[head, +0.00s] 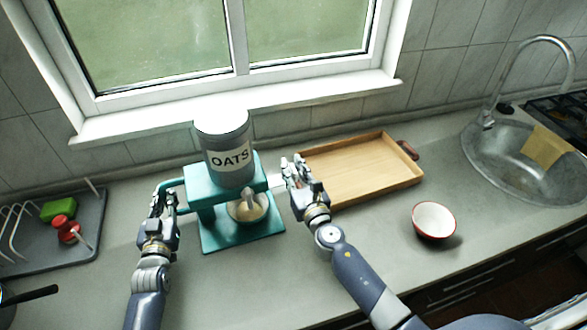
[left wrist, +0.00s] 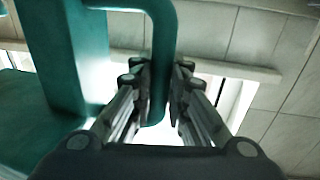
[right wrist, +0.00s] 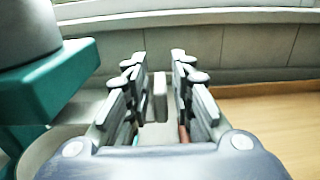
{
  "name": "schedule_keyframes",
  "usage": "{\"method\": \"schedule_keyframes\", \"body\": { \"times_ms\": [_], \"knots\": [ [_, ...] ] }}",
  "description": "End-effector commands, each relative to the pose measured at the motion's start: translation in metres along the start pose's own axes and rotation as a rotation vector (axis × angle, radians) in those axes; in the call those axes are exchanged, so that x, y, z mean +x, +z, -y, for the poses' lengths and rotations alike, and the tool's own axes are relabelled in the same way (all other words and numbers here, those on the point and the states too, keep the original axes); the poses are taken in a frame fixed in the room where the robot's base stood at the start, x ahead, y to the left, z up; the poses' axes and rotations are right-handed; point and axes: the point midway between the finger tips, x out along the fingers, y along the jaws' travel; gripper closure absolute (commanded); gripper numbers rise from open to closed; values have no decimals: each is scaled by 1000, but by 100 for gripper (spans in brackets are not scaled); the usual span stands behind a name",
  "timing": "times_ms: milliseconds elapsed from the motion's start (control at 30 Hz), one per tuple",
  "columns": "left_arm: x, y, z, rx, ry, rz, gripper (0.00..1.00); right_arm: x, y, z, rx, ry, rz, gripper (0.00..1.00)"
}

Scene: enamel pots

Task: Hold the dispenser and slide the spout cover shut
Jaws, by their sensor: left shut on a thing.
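The dispenser is a teal stand (head: 206,214) bearing a grey canister (head: 225,148) labelled OATS. My left gripper (head: 164,198) is shut on the teal handle at the stand's left side; the handle (left wrist: 161,70) passes between its fingers in the left wrist view. A pale tab (head: 274,181), seemingly the spout cover's, sticks out at the stand's right side. My right gripper (head: 291,171) is open beside it. In the right wrist view the upright tab (right wrist: 160,97) stands between the open fingers, with gaps visible. The spout opening is mostly hidden under the stand's top.
A bowl (head: 240,217) with pale contents stands on the stand's base under the spout. A wooden tray (head: 365,170) lies right of my right gripper. A red-and-white bowl (head: 434,221), a sink (head: 480,165) and a drying rack (head: 85,245) are farther off. The front counter is clear.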

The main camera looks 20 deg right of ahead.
Motion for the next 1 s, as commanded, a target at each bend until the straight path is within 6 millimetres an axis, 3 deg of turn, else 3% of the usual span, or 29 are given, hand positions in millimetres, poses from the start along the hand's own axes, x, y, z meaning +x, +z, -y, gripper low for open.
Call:
{"method": "schedule_keyframes", "body": {
  "times_ms": [267, 600, 867, 900, 967, 1000],
  "knots": [
    [0, 0, 0, 0, -1, 0, 100, 0, 0, 0, 0, 0, 0, 100],
    [0, 0, 0, 0, 0, 0, 100, 0, -1, -44, 2, 1, -1, 100],
    [0, 0, -1, 0, 2, 0, 100, 0, -1, -47, 0, 4, -1, 100],
    [0, 0, -1, 0, 2, 0, 100, -1, -1, -47, 1, 4, -1, 85],
    [0, 0, -2, 0, 2, 0, 100, -1, -1, -47, 1, 4, -1, 71],
    [0, 0, -2, 0, 2, 0, 100, 0, -1, -47, 1, 3, -1, 70]
  ]
}}
